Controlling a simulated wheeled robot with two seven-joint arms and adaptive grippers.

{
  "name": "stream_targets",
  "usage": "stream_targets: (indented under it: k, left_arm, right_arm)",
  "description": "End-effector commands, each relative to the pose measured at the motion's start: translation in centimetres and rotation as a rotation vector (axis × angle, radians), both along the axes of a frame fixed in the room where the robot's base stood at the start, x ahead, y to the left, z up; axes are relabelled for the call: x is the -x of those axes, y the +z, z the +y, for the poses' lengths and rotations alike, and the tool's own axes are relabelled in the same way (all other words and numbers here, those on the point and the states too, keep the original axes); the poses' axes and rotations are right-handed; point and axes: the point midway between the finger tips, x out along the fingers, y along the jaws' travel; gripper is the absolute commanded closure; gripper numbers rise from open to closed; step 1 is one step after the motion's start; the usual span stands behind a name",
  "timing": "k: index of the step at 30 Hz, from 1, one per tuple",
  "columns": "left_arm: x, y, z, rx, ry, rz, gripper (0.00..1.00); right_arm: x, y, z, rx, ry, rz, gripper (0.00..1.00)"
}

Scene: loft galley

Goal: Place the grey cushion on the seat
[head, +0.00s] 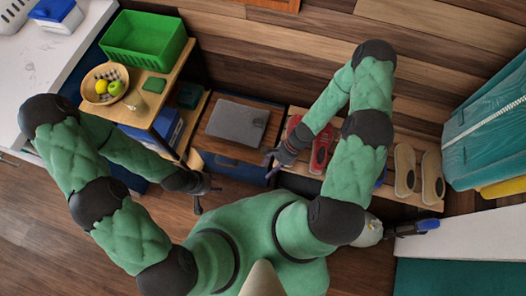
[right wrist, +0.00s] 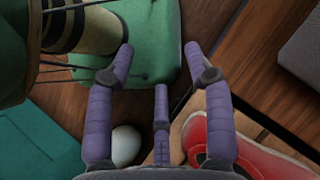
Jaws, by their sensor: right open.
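The grey cushion (head: 236,123) is a flat grey square with a small brown patch, lying on a wooden bench seat (head: 222,148) against the wall. A grey corner of it (right wrist: 304,50) shows at the upper right in the right wrist view. My right gripper (head: 269,166) is just in front of the seat's right front corner, apart from the cushion. Its fingers (right wrist: 159,62) are spread and empty. My left gripper (head: 207,199) is in front of the seat at its left, over the floor, with its fingers apart and nothing seen between them.
A slatted rack with red shoes (head: 320,150) and pale shoes (head: 404,168) stands right of the seat. At left, a wooden shelf unit holds a green crate (head: 145,40) and a fruit bowl (head: 104,84). A teal padded object (head: 490,130) stands at far right.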

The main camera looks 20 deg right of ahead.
Motion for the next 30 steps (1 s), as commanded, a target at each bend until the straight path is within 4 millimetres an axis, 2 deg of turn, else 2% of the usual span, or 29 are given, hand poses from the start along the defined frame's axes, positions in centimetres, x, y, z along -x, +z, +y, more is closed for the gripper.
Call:
stream_targets:
  k: [1,3,6,10,15,30]
  left_arm:
    - [0.0,0.0,0.0,0.000,0.000,0.000,0.60]
    - [0.0,0.0,0.0,0.000,0.000,0.000,0.60]
    - [0.0,0.0,0.0,0.000,0.000,0.000,0.60]
    - [0.0,0.0,0.0,0.000,0.000,0.000,0.60]
    - [0.0,0.0,0.0,0.000,0.000,0.000,0.60]
    - [0.0,0.0,0.0,0.000,0.000,0.000,0.60]
  right_arm:
    - [1.0,0.4,0.4,0.054,0.137,-0.061,0.47]
    - [1.8,0.8,0.7,0.123,0.314,-0.169,0.47]
    - [1.9,1.7,1.4,0.184,0.520,-0.334,0.47]
    - [1.4,3.2,2.9,0.211,0.691,-0.517,0.47]
    - [1.0,4.3,4.1,0.213,0.777,-0.631,0.47]
    - [0.9,4.4,4.2,0.212,0.780,-0.638,0.47]
